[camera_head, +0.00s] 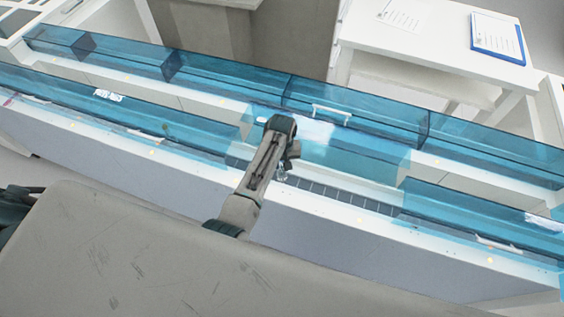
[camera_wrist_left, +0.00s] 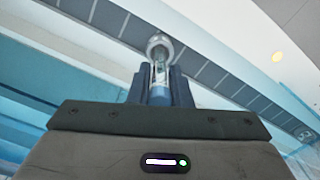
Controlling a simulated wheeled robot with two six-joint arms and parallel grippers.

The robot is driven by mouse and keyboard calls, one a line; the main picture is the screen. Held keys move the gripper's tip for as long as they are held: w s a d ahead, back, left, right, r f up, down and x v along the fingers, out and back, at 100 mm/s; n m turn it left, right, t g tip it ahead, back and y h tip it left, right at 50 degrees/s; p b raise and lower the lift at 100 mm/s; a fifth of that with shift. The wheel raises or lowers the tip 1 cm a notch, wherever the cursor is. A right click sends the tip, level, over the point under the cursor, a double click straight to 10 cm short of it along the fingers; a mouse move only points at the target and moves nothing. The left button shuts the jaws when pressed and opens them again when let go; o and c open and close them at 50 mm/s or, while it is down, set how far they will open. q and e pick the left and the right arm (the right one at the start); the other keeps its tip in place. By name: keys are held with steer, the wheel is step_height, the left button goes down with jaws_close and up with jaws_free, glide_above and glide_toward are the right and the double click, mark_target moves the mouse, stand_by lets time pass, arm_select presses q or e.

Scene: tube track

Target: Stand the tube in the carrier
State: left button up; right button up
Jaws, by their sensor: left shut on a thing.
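My left gripper (camera_head: 284,172) reaches over the dark segmented track (camera_head: 345,195) in the head view. In the left wrist view the gripper (camera_wrist_left: 160,72) is shut on the tube (camera_wrist_left: 160,76), a clear, narrow thing between its two dark fingers. A rounded, pale grey end (camera_wrist_left: 160,43) shows just beyond the fingertips, over the track's edge; I cannot tell whether it is the tube's end or the carrier. In the head view the tube is too small and too close to the gripper to make out well. My right gripper is not in view.
Blue transparent covers (camera_head: 215,75) line the track behind and on both sides, leaving an uncovered stretch around my gripper. A white handle (camera_head: 331,112) stands up behind it. A white table (camera_head: 440,40) with a blue clipboard (camera_head: 497,38) is farther back.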

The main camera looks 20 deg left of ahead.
arm_select(q)
steer(key=shift+f, duration=0.15)
steer(key=shift+f, duration=0.3)
steer(key=o, duration=0.9)
